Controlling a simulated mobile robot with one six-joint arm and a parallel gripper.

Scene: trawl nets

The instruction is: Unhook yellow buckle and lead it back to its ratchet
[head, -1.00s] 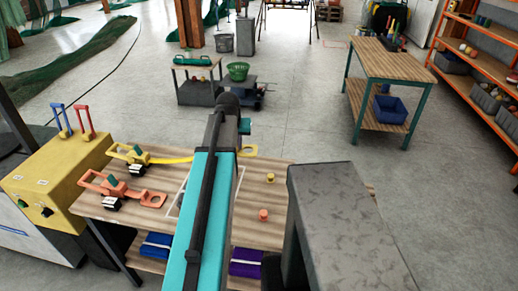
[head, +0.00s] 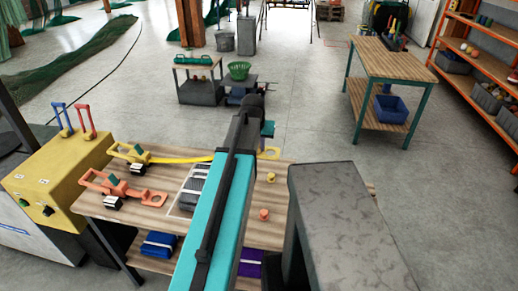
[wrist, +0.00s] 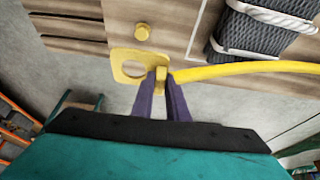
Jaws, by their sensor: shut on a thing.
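The yellow buckle (wrist: 125,66) is a flat plate with a round hole. My gripper (wrist: 162,78) is shut on its narrow end in the wrist view. The yellow peg (wrist: 142,33) is outside the hole, beside the plate. The yellow strap (wrist: 245,70) runs from the buckle to the right there. In the head view the buckle (head: 270,153) shows beyond my arm, near the bench's far edge, and the fingers are hidden. The yellow ratchet (head: 130,153) sits at the bench's far left, with the strap (head: 180,160) leading from it behind my arm.
An orange ratchet (head: 100,185) with its buckle (head: 154,198) lies at the bench's left. An orange peg (head: 263,214) stands nearer. A dark net bundle (head: 192,180) lies inside a white outline, partly behind my arm. A yellow lever box (head: 65,175) stands left.

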